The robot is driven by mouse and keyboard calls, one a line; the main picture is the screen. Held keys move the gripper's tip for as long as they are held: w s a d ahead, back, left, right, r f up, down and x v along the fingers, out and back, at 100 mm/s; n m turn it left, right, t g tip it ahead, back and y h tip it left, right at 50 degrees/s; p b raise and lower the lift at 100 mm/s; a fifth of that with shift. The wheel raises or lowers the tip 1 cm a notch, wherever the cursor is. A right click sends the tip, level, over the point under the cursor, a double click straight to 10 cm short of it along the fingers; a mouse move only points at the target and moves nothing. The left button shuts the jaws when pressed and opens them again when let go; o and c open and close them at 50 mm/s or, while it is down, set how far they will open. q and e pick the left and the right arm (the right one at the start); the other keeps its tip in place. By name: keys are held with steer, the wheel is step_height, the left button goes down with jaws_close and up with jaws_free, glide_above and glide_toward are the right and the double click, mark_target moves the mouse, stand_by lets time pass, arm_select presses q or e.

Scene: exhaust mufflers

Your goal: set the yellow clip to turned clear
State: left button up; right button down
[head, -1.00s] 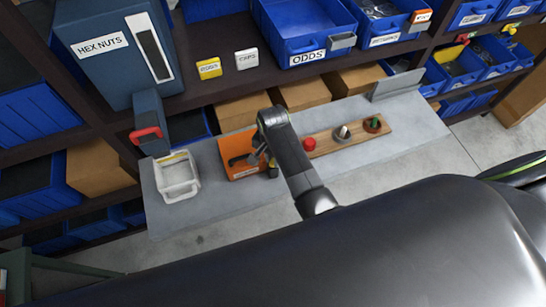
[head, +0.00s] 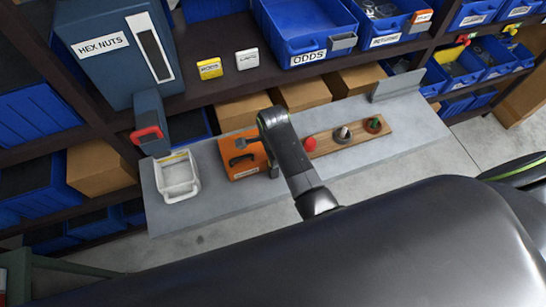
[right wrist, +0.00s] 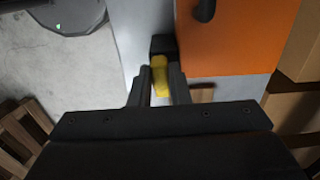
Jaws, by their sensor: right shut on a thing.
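The yellow clip (right wrist: 160,66) shows in the right wrist view between the two fingers of my right gripper (right wrist: 161,82), which is shut on it. The clip's far end meets a small black block (right wrist: 163,44) beside the orange case (right wrist: 230,35). In the head view the orange case (head: 240,159) with its black handle lies on the grey bench (head: 215,215). My right arm comes down at the case's right edge there and hides the clip and most of the gripper. My left gripper is not in view.
A white open container (head: 178,178) stands left of the case. A wooden board (head: 350,138) with red, white and green-topped pieces lies to the right. A blue hopper with a red part (head: 148,133) hangs behind the container. Shelves with blue bins back the bench.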

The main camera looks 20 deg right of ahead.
steer(key=shift+w+d+r, duration=0.1)
stand_by(0.4)
steer(key=c, duration=1.4)
jaws_free()
steer(key=shift+o, duration=0.2)
